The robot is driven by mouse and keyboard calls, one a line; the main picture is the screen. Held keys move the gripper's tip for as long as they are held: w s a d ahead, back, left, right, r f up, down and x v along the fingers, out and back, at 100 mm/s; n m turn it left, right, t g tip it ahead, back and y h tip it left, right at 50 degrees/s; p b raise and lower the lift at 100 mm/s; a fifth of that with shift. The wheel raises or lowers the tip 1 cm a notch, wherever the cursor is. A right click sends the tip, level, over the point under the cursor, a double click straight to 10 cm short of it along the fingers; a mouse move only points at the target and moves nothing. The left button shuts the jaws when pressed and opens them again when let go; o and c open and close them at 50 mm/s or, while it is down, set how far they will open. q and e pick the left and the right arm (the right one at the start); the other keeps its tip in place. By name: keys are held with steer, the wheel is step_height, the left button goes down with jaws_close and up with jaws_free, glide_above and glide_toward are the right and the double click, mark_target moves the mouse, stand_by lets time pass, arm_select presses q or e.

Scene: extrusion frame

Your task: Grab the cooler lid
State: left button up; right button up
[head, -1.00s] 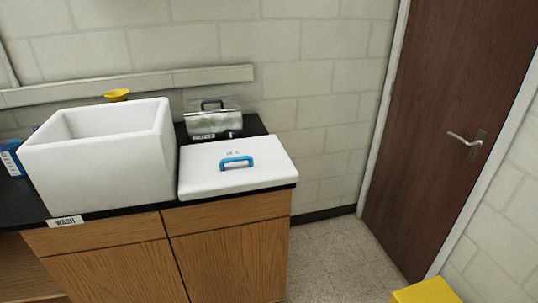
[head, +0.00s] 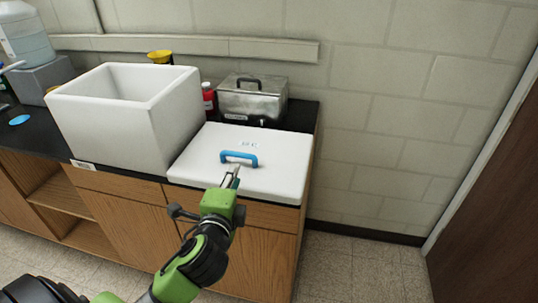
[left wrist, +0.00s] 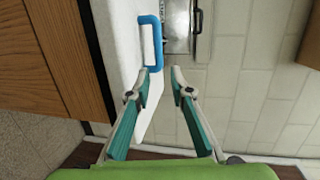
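The white cooler lid (head: 270,178) lies flat on the black counter, beside the open white cooler box (head: 160,125). Its blue handle (head: 239,157) stands up from the middle of the lid. My left gripper (head: 232,172) is over the lid's front part, just short of the handle. In the left wrist view the lid (left wrist: 128,50) is at the upper left with the handle (left wrist: 151,42) ahead of the fingertips. The left gripper (left wrist: 162,82) is open with nothing between its fingers. My right gripper is not in view.
A metal box (head: 252,97) with a black handle and a red bottle (head: 209,102) stand behind the lid. A yellow funnel (head: 160,57) is behind the cooler. Open floor (head: 365,265) lies to the right of the cabinet, before the brown door (head: 490,225).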

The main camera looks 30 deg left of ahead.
arm_select(q)
steer(key=p, duration=0.1)
glide_toward(240, 157)
steer(key=shift+w+a+r, duration=0.1)
steer(key=shift+w+a, duration=0.3)
steer(key=shift+w, duration=0.2)
steer(key=shift+w+a+r, duration=0.1)
steer(key=shift+w+a, duration=0.25)
steer(key=shift+w, duration=0.25)
steer(key=shift+d+x, duration=0.25)
steer(key=shift+x, duration=0.95)
steer(key=shift+w+a+f, duration=0.1)
steer(key=shift+w+f, duration=0.15)
steer(key=shift+w, duration=0.2)
steer(key=shift+w+a+p, duration=0.15)
steer(key=shift+w+p, duration=0.1)
steer(key=shift+p, duration=0.15)
steer(key=x, duration=0.3)
steer(key=p+x, duration=0.1)
steer(key=shift+w+f, duration=0.2)
steer(key=shift+f, duration=0.1)
steer(key=shift+s, duration=0.1)
jaws_close()
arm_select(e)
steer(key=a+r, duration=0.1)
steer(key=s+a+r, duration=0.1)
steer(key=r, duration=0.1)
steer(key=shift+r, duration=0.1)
